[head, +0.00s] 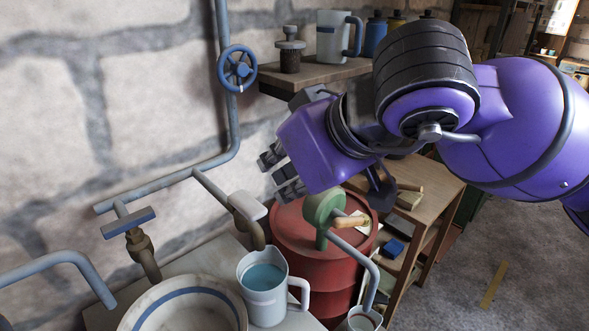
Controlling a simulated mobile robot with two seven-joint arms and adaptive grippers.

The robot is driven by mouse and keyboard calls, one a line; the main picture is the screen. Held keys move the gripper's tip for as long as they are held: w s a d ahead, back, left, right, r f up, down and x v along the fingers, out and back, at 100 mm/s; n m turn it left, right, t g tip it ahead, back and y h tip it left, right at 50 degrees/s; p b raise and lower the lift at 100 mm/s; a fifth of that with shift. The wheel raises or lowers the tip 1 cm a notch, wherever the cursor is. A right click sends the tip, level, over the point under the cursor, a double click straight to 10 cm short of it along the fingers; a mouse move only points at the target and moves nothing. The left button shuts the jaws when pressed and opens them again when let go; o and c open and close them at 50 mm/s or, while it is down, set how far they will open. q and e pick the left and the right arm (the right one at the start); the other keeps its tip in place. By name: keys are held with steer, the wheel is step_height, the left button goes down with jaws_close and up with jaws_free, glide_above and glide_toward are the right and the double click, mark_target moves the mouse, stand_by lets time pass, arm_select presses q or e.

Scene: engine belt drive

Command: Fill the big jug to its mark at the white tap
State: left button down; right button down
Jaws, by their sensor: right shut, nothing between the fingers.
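A white jug (264,291) with a side handle stands upright below the white tap (248,206) and holds bluish water. I cannot make out a fill mark on it, nor a stream from the tap. The white tap has a pale, flat handle and a downward spout whose end is close to the jug's mouth. My right gripper (272,173) is shut and empty, above and to the right of the white tap and apart from it. My left gripper is not in view.
A striped basin (186,309) stands left of the jug, below a blue-handled tap (128,222). A green tap (325,209) stands by the red drum (297,238), its spout over a small cup (363,321). A shelf (300,76) holds another jug (334,37). A blue valve wheel (238,69) sits on the wall pipe.

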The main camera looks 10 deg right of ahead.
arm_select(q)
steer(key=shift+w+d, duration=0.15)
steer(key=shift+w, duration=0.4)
arm_select(e)
steer(key=v, duration=0.3)
steer(key=shift+s+d, duration=0.25)
steer(key=shift+s, duration=0.15)
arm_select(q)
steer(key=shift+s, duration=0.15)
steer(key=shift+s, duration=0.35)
